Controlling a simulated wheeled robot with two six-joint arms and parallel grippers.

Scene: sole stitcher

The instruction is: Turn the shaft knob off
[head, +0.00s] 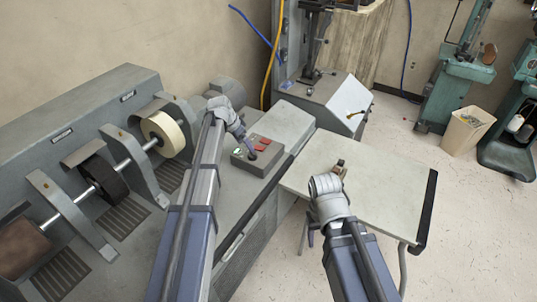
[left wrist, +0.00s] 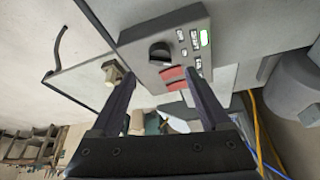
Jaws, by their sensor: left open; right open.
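The shaft knob (left wrist: 160,52) is a round black knob on the grey control box (left wrist: 134,48), clear in the left wrist view. Two red switches (left wrist: 173,74) sit beside it, with small labels and a green-lit one (left wrist: 204,38) further right. In the head view the box (head: 270,162) stands on the machine's bench, and my left gripper (head: 249,151) is over it, hiding the knob. My left gripper (left wrist: 161,76) is open and empty, its fingertips short of the knob. My right gripper (head: 311,232) is mostly hidden below its wrist, in front of the light table.
The light table (head: 390,192) stands right of the bench, with a small brown fitting (head: 340,167) on it. The shaft with its cream wheel (head: 163,135) and black wheel (head: 104,180) lies left of my left arm. A bin (head: 467,131) and green machines stand at the back right.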

